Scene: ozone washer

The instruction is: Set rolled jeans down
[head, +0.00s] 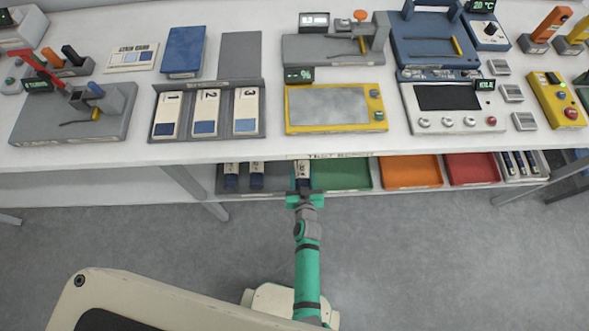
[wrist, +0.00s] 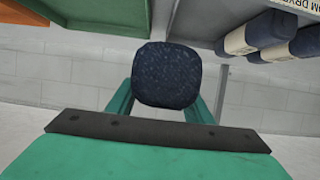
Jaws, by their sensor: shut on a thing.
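My gripper (head: 305,200) reaches to the front of the low shelf under the table. It is shut on rolled jeans (head: 303,176), a dark roll with a pale label band. In the wrist view the dark blue speckled end of the rolled jeans (wrist: 167,75) sits between the green fingers. The roll shows near the border of a grey tray (head: 280,186) and a green tray (head: 345,175). I cannot tell whether it touches either one. Two similar rolls (head: 231,176) (head: 257,175) lie in the grey tray, and show at upper right in the wrist view (wrist: 285,35).
An orange tray (head: 410,172) and a red tray (head: 472,170) stand to the right on the low shelf. The white tabletop (head: 200,152) overhangs it and carries several devices. A table leg (head: 196,188) stands left of the arm. The grey floor in front is clear.

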